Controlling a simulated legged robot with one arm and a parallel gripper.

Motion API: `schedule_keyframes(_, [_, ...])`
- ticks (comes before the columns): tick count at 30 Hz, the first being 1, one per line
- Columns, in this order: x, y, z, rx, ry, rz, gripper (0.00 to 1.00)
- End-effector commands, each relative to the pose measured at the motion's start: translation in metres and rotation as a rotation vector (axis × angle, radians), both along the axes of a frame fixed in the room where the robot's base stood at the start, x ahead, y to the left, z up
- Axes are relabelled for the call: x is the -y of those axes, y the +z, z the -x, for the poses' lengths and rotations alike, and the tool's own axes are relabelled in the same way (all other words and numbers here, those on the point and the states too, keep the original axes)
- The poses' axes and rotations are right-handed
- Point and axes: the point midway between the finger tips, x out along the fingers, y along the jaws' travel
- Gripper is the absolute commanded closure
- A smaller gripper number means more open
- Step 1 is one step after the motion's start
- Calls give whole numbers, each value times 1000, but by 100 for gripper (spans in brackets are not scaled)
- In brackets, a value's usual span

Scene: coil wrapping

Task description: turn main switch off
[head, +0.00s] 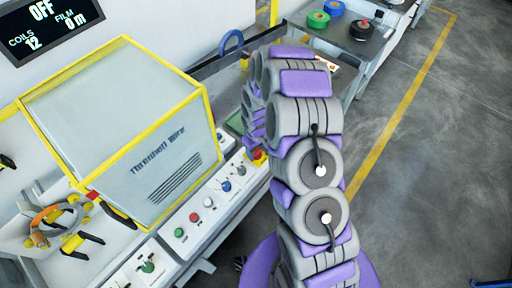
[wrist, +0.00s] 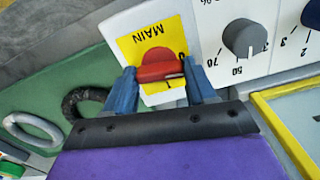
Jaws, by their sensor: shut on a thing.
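The main switch (wrist: 154,60) is a red knob on a yellow plate (wrist: 128,48) marked MAIN, with a 0 at the right and a 1 below. Its handle lies roughly across the wrist picture. My gripper (wrist: 158,71) has its two blue fingers on either side of the handle, shut on it. In the head view the red and yellow of the switch (head: 259,156) show at the far end of the control panel, beside my arm. My fingertips are hidden there. The wall display (head: 50,25) reads OFF, coils 12, film 0 m.
A grey dial (wrist: 243,38) sits just right of the switch. The panel (head: 200,205) carries several buttons and knobs below the yellow-framed machine cover (head: 120,130). A green surface with dark and grey rings (wrist: 85,103) lies at the left. Open floor (head: 430,160) is at the right.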

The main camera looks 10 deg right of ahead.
Motion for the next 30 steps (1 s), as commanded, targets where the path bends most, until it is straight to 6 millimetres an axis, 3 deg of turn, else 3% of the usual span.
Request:
schedule_keyframes(12, [0,0,0,-1,165,0,75])
schedule_keyframes(27, [0,-1,0,-1,183,0,75])
schedule_keyframes(28, [0,-1,0,-2,183,1,44])
schedule_keyframes(30, [0,-1,0,-2,183,1,37])
